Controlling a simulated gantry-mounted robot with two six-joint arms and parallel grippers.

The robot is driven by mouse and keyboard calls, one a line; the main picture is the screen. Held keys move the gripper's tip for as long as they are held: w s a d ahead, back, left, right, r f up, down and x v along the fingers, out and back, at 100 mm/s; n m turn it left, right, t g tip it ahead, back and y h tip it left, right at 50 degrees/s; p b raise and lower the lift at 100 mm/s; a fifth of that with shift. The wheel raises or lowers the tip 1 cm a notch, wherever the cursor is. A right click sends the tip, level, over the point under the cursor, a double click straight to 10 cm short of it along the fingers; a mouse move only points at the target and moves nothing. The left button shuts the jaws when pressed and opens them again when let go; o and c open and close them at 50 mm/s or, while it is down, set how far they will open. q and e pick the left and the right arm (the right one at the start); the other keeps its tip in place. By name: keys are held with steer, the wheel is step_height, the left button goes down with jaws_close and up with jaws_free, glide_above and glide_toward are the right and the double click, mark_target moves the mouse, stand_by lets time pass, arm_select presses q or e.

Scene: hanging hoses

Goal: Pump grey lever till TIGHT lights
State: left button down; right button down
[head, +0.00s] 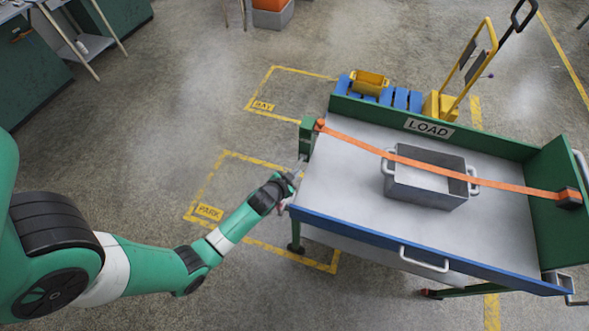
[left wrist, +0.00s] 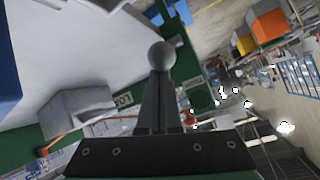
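The grey lever (head: 301,166) stands at the left end of the load table, beside a green post (head: 307,137). My left gripper (head: 290,179) is at the lever's free end. In the left wrist view the lever's round grey knob (left wrist: 161,55) sits at the tips of my close-set fingers, which look shut on it. An orange strap (head: 355,142) runs from the post across the table and over a grey bin (head: 425,181) to the right wall. I cannot make out a lit TIGHT lamp. My right gripper is not in view.
The table (head: 335,195) has a green back wall with a LOAD sign (head: 429,128) and a blue front edge. A yellow-handled cart (head: 470,70) stands behind it. Floor bays marked PARK (head: 208,212) and EXIT-like lettering (head: 262,106) lie empty at the left.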

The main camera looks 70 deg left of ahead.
arm_select(q)
steer(key=w+r+p+v, duration=0.1)
steer(key=p+v, duration=0.2)
steer(key=v, duration=0.6)
steer(key=shift+d, duration=0.45)
steer(key=shift+w, duration=0.1)
